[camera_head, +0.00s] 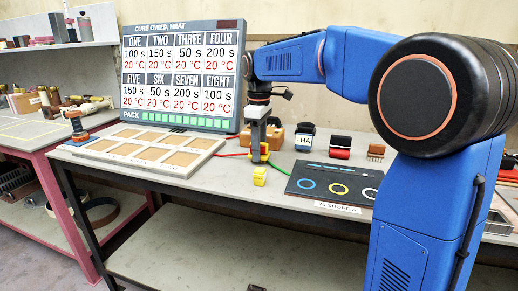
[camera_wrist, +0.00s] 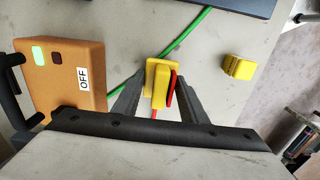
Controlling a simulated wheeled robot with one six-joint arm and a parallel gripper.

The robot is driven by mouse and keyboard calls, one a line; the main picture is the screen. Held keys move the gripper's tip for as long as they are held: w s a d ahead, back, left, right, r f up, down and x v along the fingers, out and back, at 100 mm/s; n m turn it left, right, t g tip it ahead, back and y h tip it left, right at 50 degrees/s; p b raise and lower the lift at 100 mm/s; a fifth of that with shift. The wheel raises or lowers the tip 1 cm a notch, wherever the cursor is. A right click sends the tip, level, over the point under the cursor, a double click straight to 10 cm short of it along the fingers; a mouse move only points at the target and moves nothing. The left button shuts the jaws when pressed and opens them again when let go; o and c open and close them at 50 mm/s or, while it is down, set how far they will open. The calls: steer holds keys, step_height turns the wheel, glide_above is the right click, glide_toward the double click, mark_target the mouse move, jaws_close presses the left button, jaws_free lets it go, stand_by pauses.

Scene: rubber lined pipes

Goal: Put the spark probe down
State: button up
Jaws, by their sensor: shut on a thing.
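My gripper (camera_head: 262,155) points down over the bench, near the orange box. In the wrist view its two dark fingers (camera_wrist: 159,88) are shut on a yellow piece with a red side, which I take for the spark probe (camera_wrist: 158,72). A bit of red lead (camera_wrist: 154,113) shows below it. In the head view the probe (camera_head: 264,147) is partly hidden by the fingers. I cannot tell whether it touches the bench. A separate yellow block (camera_head: 260,176) lies on the bench in front of it, and to its right in the wrist view (camera_wrist: 239,67).
The orange box (camera_wrist: 60,75), labelled OFF with a lit green window, stands close left in the wrist view. A green cable (camera_wrist: 190,32) crosses the bench. A dark ringed mat (camera_head: 330,182) lies right, a divided tray (camera_head: 190,165) left. A settings board (camera_head: 180,75) stands behind.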

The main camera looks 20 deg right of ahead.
steer(key=shift+f, duration=0.15)
steer(key=o, duration=0.9)
step_height(320, 180, up, 12)
steer(key=shift+r, duration=0.15)
